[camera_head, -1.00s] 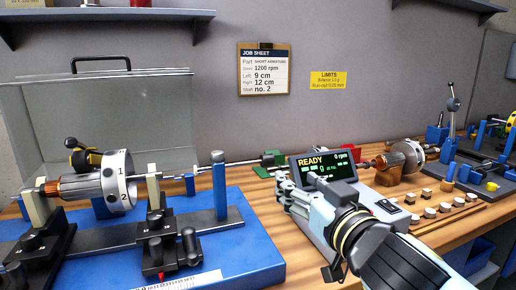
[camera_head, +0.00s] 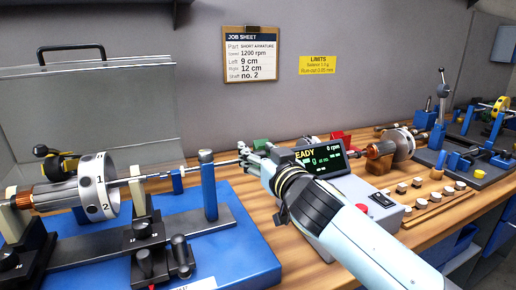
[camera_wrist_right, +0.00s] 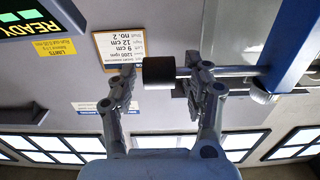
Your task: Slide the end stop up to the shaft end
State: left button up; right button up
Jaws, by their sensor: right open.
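The end stop shows as a thin rod through a blue post (camera_head: 209,190), with a black knob (camera_wrist_right: 158,72) on its outer end in the right wrist view. The rotor (camera_head: 92,188), with a white numbered disc and a copper part, lies on the stands at the left. Its shaft (camera_head: 152,177) points right towards the post. Whether rod and shaft touch is too small to tell. My right gripper (camera_head: 252,156) is right of the post. In the wrist view its open fingers (camera_wrist_right: 161,90) stand either side of the knob. My left gripper is not in view.
A blue base (camera_head: 235,262) carries the stands and post. A display unit (camera_head: 322,160) reading READY stands just right of my right gripper. A wooden tray of several small weights (camera_head: 432,200) lies at the right. A job sheet (camera_head: 252,55) hangs on the wall.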

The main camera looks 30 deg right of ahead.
jog(key=shift+w, duration=0.2)
jog(key=shift+c, duration=0.4)
grip_shut()
